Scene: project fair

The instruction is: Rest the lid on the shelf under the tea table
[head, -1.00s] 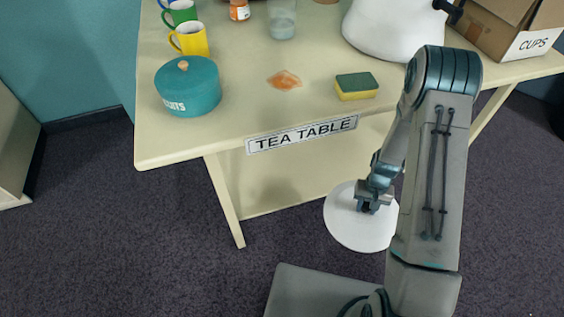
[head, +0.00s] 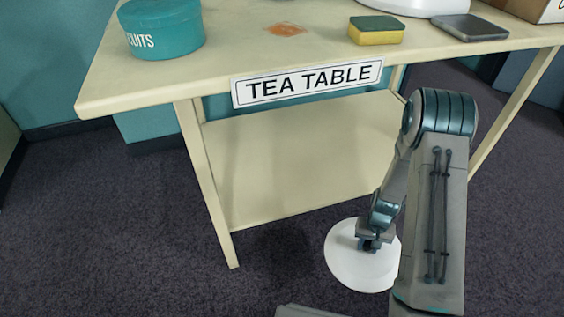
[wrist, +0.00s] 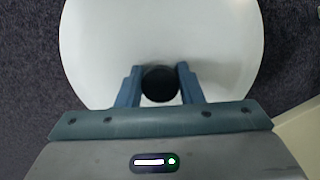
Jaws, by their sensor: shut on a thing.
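The lid (head: 345,262) is a white disc held in front of the table, near the lower middle of the head view. In the wrist view the lid (wrist: 100,45) fills much of the picture, with a dark round knob (wrist: 160,84) at its middle. My gripper (head: 370,240) is shut on the knob, one finger on each side; it also shows in the wrist view (wrist: 160,88). The tea table (head: 200,72) bears a "TEA TABLE" sign (head: 307,83). Its lower shelf (head: 300,150) is bare where it shows; its right part is hidden behind my arm.
On the tabletop are a teal biscuit tin (head: 162,30), an orange stain (head: 287,30), a sponge (head: 376,31) and a dark flat device (head: 470,27). The table's front left leg (head: 207,185) stands left of the lid. The carpet (head: 120,220) at left is clear.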

